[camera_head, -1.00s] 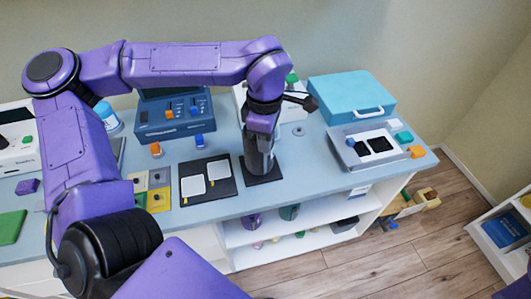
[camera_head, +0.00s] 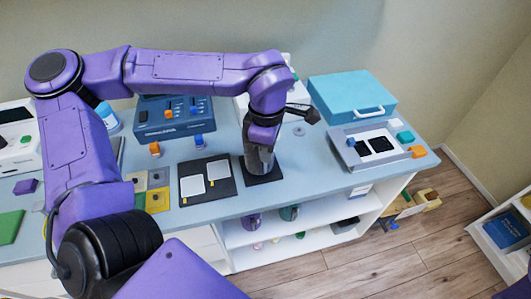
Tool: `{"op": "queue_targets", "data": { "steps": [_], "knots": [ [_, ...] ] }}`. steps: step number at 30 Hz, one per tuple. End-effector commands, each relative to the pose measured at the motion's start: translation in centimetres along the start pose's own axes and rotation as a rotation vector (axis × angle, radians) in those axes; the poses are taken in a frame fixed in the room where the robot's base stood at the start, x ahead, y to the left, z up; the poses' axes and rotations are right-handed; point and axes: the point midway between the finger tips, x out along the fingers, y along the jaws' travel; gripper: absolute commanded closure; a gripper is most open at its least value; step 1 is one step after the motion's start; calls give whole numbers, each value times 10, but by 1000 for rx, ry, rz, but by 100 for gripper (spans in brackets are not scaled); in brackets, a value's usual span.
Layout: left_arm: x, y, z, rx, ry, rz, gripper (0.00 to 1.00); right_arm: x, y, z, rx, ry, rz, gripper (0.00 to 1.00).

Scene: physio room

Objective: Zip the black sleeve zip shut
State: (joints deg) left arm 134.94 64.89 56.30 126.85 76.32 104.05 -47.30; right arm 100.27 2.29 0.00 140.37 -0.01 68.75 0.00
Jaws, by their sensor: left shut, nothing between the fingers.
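My left gripper (camera_head: 260,166) points down at the front middle of the table, over a small black flat piece (camera_head: 272,177). It is shut with nothing seen in it, and its tips hide part of this piece. I cannot tell whether they touch it. Left of it lies a dark board (camera_head: 221,189) with two white panels and small yellow tabs. I cannot clearly make out the black sleeve zip or its pull; the black piece under the gripper may be part of it. My right gripper is not in view.
A blue box with sliders (camera_head: 172,127) stands behind the board. A teal case (camera_head: 350,96) and a grey tray with black pads (camera_head: 353,156) are at the right. Grey and yellow tiles (camera_head: 158,199) lie left. The table's front edge is close to the gripper.

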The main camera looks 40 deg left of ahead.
Motion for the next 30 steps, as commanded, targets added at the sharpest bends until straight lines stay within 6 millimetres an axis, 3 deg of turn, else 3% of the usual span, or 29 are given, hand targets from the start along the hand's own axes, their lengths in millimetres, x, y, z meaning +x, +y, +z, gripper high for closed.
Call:
{"op": "queue_targets", "data": {
  "steps": [14, 30],
  "knots": [
    [-14, -26, 15, 2, 0, 1, 100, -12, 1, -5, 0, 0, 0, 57],
    [-14, -27, 15, 0, 0, 1, 100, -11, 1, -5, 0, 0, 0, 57]
  ]
}}
